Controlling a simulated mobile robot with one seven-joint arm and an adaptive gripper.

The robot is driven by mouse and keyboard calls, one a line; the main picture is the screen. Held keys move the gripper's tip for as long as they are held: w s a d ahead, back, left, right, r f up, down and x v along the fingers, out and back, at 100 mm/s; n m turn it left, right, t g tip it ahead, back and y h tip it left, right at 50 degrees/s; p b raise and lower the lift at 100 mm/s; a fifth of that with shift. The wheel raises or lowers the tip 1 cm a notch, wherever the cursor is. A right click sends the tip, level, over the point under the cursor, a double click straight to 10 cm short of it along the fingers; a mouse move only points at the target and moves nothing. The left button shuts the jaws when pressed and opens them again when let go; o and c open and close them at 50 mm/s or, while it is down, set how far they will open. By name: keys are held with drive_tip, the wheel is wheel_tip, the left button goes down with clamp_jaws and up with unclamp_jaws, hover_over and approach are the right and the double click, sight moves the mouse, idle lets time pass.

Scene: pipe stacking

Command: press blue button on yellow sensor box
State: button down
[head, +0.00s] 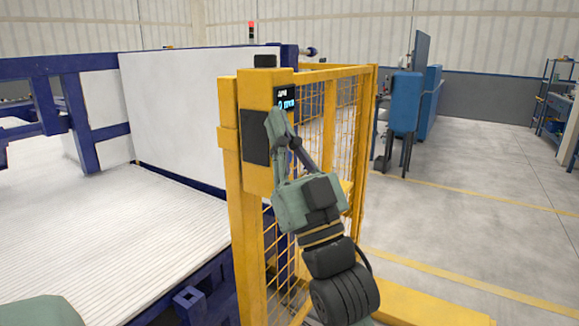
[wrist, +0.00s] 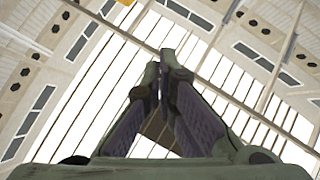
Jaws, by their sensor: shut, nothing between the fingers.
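The yellow sensor box (head: 257,87) sits on a yellow post at the corner of the fence, with a dark panel on its left face and a small lit display (head: 285,100) on its right face. My gripper (head: 274,112) is shut and empty, its fingertips in front of the box just below the display. I cannot tell if they touch it. No blue button shows; my gripper covers part of the face where the display is. In the wrist view, the fingers (wrist: 160,75) are together and point up toward the roof, and a bit of yellow shows at the top edge.
Yellow mesh fencing (head: 340,130) runs right from the post, close beside my arm. A white panel (head: 195,110) and a ribbed white bed (head: 110,230) in a blue frame lie left. A blue machine (head: 407,100) stands behind right; the floor at right is open.

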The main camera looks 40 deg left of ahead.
drive_tip(key=w+d+f+m+t+h, duration=0.1)
drive_tip(key=w+f+m+h, duration=0.1)
drive_tip(key=w+f, duration=0.3)
drive_tip(key=w+d+f+m+t+h+b, duration=0.1)
drive_tip(key=w+d+f+m+t+h, duration=0.1)
drive_tip(key=w, duration=0.7)
wheel_tip(320, 180, down, 3)
drive_tip(key=shift+r+m+h, duration=0.15)
drive_tip(key=shift+m+h, duration=0.65)
drive_tip(key=shift+m, duration=0.1)
drive_tip(key=s+a+p, duration=0.2)
drive_tip(key=a+p, duration=0.1)
drive_tip(key=a, duration=0.5)
drive_tip(key=shift+a, duration=0.2)
drive_tip(key=shift+s, duration=0.1)
drive_tip(key=shift+a, duration=0.4)
